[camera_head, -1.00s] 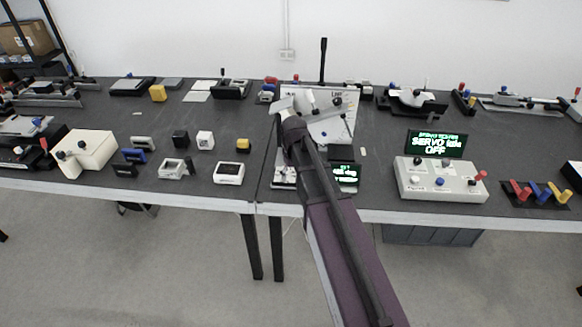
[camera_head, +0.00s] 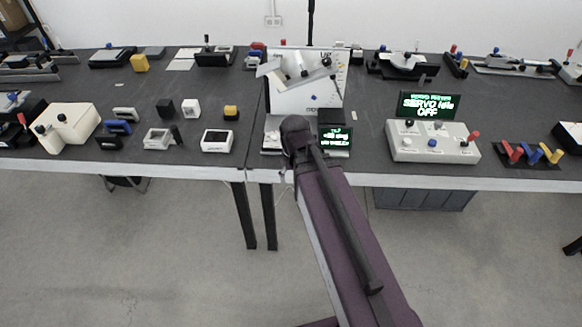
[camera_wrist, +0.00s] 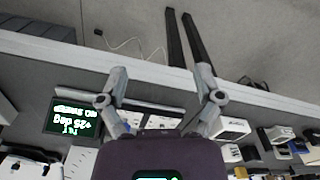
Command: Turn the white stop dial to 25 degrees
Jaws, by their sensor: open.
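A tilted white panel (camera_head: 305,92) with a white lever-like part, dark knobs and a small blue spot stands at the middle of the table in the head view. I cannot tell which part of it is the white stop dial. A small black display (camera_head: 335,142) with green text stands in front of it. The display also shows upside down at the left of the wrist view (camera_wrist: 73,118), where "Deg" and "25" seem readable. My gripper (camera_wrist: 161,82) is open, its two grey fingers apart with nothing between them, over the table's front edge. In the head view my arm hides the gripper.
A grey control box (camera_head: 432,143) with knobs and a "SERVO" display (camera_head: 429,105) stands right of the panel. Coloured levers (camera_head: 531,153) lie farther right. White and black small devices stand to the left, including a white-framed one (camera_head: 217,140). The floor in front is clear.

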